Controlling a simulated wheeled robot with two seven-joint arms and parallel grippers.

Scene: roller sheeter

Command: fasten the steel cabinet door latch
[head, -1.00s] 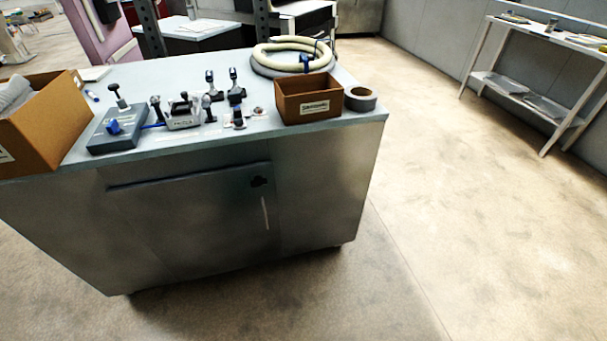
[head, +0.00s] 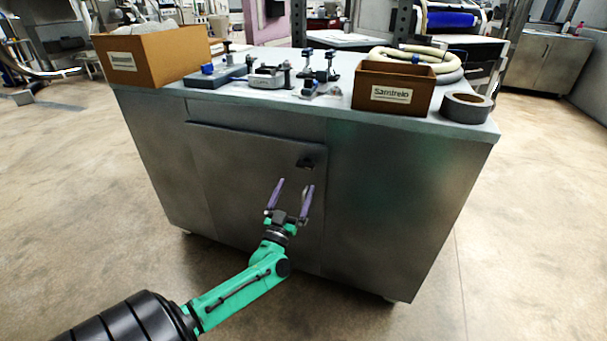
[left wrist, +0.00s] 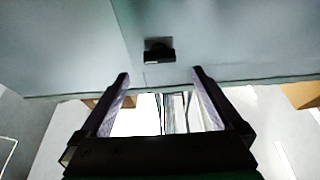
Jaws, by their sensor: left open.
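The black latch (head: 306,162) is at the door's upper right corner. It also shows as a small dark block in the left wrist view (left wrist: 159,51). My left gripper (head: 293,184) is open and empty, with two purple-padded fingers pointing up toward the latch from just below it. In the left wrist view the latch lies beyond the fingertips, between their lines, apart from them. My right gripper is not in view.
On the cabinet top (head: 330,106) are a cardboard box (head: 150,55) at left, several clamp-like tools, a brown labelled bin (head: 393,88), a tape roll (head: 467,107) and a coiled hose (head: 440,62). The floor (head: 530,240) at right is clear.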

